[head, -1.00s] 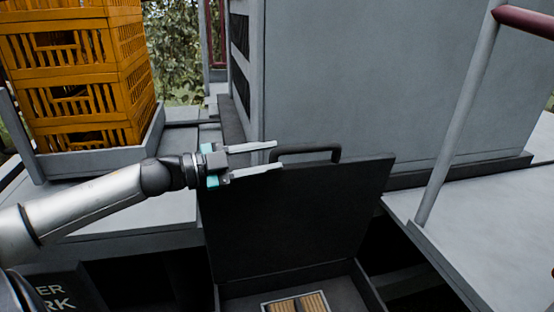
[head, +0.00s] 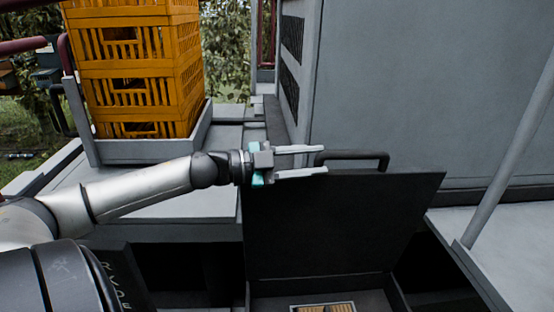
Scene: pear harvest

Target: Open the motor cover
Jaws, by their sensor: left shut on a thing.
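The motor cover (head: 345,228) is a dark, flat panel that stands raised, nearly upright, over an open compartment. Its dark bar handle (head: 360,154) is at its top edge. My left gripper (head: 323,160) comes in from the left at that edge, with one finger above and one below the left end of the handle, shut on it. In the compartment below, a light-framed part with tan pleats (head: 322,307) shows at the bottom edge of the picture, partly cut off. My right gripper is not in view.
Stacked orange crates (head: 140,70) stand in a grey tray at the back left. A large grey housing (head: 420,90) rises behind the cover. A slanted grey post (head: 510,150) stands at the right, on a pale deck.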

